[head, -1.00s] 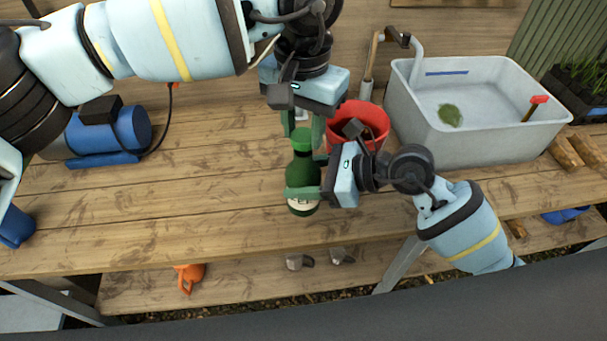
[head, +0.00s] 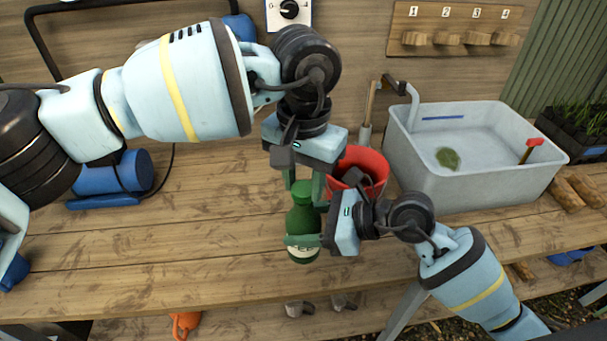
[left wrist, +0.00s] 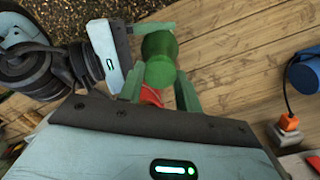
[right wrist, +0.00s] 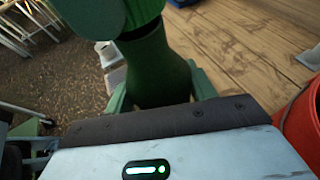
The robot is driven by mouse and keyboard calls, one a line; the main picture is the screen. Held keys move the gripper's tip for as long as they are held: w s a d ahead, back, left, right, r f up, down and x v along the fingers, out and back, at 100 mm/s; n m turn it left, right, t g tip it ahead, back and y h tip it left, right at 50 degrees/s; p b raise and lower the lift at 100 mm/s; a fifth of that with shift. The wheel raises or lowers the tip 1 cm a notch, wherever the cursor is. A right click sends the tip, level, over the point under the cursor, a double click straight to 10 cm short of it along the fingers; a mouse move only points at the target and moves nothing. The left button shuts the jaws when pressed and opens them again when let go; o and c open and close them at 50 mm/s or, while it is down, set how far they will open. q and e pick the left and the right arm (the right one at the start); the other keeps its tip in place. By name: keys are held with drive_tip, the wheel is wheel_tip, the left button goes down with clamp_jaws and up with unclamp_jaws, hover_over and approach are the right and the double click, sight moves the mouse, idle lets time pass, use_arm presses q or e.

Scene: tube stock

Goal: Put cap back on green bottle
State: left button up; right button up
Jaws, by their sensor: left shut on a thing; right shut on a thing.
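The green bottle (head: 302,222) stands upright above the wooden bench, with a pale label low on its body. My right gripper (head: 303,241) is shut around the bottle's body from the right; the right wrist view also shows the bottle (right wrist: 158,72) between its fingers. The green cap (head: 303,188) is directly over the bottle's neck. My left gripper (head: 304,191) is shut on the cap from above; the cap (left wrist: 160,74) also shows in the left wrist view. A dark band shows between cap and neck in the right wrist view; I cannot tell whether they touch.
A red bucket (head: 372,160) holding dark items stands just behind my right gripper. A grey sink (head: 450,179) is at the right. A blue cylinder (head: 100,186) lies at the left. The bench (head: 180,255) is clear left of the bottle.

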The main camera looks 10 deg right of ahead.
use_arm(q)
drive_tip(key=shift+f, duration=0.3)
drive_tip(key=shift+f, duration=0.55)
idle(0.5)
drive_tip(key=m, duration=0.6)
drive_tip(key=shift+m, duration=0.3)
drive_tip(key=o, duration=1)
drive_tip(key=shift+c, duration=0.2)
drive_tip(key=shift+r, duration=0.1)
drive_tip(key=shift+r, duration=2.15)
